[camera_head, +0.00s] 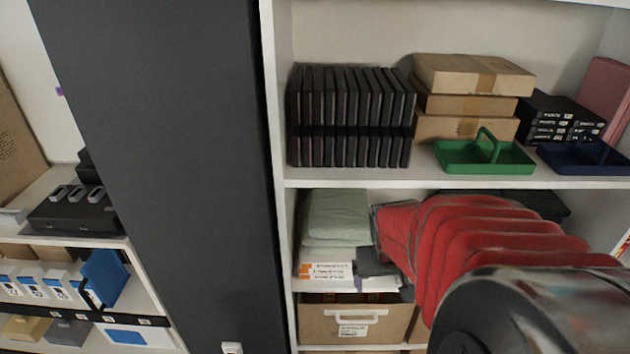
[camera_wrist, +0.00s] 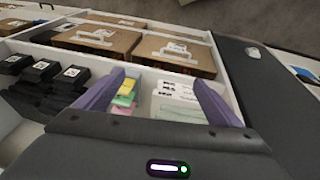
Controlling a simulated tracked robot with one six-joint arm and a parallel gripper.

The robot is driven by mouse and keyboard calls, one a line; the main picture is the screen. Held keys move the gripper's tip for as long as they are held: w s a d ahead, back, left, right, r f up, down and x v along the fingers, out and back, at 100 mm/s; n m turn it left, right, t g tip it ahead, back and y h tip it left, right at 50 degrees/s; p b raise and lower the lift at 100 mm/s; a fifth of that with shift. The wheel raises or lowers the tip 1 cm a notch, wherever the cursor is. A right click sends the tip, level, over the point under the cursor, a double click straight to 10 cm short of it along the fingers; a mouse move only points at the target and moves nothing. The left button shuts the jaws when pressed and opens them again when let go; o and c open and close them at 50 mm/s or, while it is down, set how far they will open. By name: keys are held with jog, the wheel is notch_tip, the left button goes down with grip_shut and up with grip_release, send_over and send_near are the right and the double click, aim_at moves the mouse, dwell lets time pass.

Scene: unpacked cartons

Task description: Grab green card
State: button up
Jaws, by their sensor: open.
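My gripper (camera_wrist: 158,82) shows in the wrist view with its two purple fingers spread apart and nothing between them. Beyond the left finger is a small stack of coloured flat pieces, yellow and pink with a green piece (camera_wrist: 122,101) among them. The green piece may be the green card; it is too small to be sure, and the left finger partly hides the stack. The pieces lie in a shelf compartment, apart from the fingers. In the head view my red-sleeved arm reaches to the shelf and hides part of the middle level; no green card shows there.
White labelled packs (camera_wrist: 178,92) lie right of the coloured stack. Black boxes (camera_wrist: 42,70) stand on the left, and brown cartons (camera_wrist: 172,53) beyond. A dark panel (camera_head: 165,160) borders the shelf. Above my arm are a green tray (camera_head: 485,168) and a blue tray (camera_head: 590,168).

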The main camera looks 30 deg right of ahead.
jog(key=s+d+f+m+t+h, duration=0.1)
jog(key=s+d+f, duration=0.1)
jog(key=d+f, duration=0.55)
jog(key=s+d+f+t+h, duration=0.15)
jog(key=d+f, duration=0.35)
jog(key=d, duration=0.5)
jog(key=w+d+r+t, duration=0.3)
jog(key=w+r+t, duration=0.1)
jog(key=w+t, duration=0.2)
jog(key=shift+w+n+h, duration=0.35)
jog(key=shift+w+n, duration=0.05)
jog(key=shift+w, duration=0.35)
jog(key=shift+x, duration=4.3)
